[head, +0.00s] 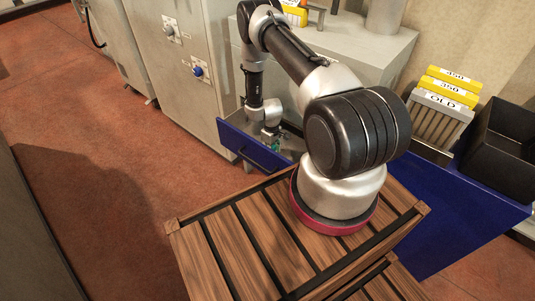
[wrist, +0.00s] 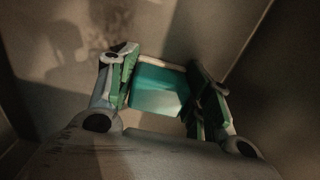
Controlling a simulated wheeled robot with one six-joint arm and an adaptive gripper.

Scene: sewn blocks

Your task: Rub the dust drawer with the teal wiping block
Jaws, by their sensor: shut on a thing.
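The dust drawer (head: 240,143) is a blue-fronted drawer pulled out of the grey cabinet, in the middle of the head view. My gripper (head: 272,140) reaches down inside it. In the wrist view my gripper (wrist: 160,88) is shut on the teal wiping block (wrist: 157,92), one finger on each side of it. The grey drawer floor (wrist: 205,30) fills the view beyond the block, with a darker smudge at the upper left. I cannot tell whether the block touches the floor. In the head view the block is mostly hidden.
A slatted wooden crate (head: 215,250) stands in front, under my arm's base. Drawer walls lie close around my gripper. Red floor is free at left.

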